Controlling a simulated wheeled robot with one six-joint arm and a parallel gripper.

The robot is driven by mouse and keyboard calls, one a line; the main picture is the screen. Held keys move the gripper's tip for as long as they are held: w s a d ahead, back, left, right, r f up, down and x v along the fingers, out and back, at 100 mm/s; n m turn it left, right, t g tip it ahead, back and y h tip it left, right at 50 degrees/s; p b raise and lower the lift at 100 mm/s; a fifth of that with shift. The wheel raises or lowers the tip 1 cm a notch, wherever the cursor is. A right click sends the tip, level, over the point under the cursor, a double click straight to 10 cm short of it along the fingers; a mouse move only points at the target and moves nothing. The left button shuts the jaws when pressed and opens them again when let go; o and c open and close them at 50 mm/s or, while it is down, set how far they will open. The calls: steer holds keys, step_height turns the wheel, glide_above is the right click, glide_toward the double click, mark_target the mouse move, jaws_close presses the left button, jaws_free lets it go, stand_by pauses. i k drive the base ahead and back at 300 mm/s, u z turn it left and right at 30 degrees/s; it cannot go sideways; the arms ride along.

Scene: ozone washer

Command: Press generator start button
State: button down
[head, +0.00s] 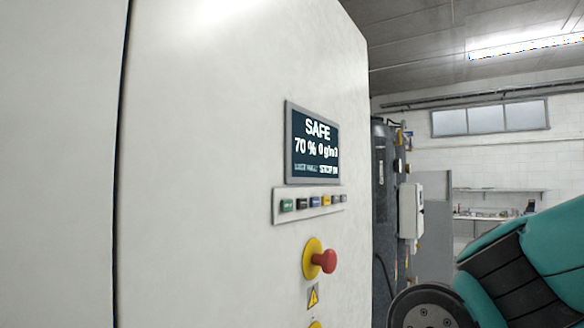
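A white cabinet (220,150) fills the left and middle of the head view. A strip of small buttons (308,204) sits on it below a screen. The leftmost button (287,205) is green. Several others to its right are dark, blue, yellow and grey. Their labels are too small to read, so I cannot tell which is the generator start button. The screen (312,145) reads SAFE, 70 % and 0 g/m3, with STOP in smaller text. Part of my arm, teal and black, shows at the lower right. My gripper is out of view.
A red mushroom button (324,261) on a yellow base sticks out below the strip. A yellow warning triangle (313,297) is under it. Behind the cabinet stand a dark tank (381,170), a white wall box (410,210) and a shelf (500,190).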

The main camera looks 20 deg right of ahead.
mark_target(286, 206)
steer(key=k, duration=1.15)
steer(key=z, duration=0.5)
steer(key=i, duration=1.5)
steer(key=u, duration=0.75)
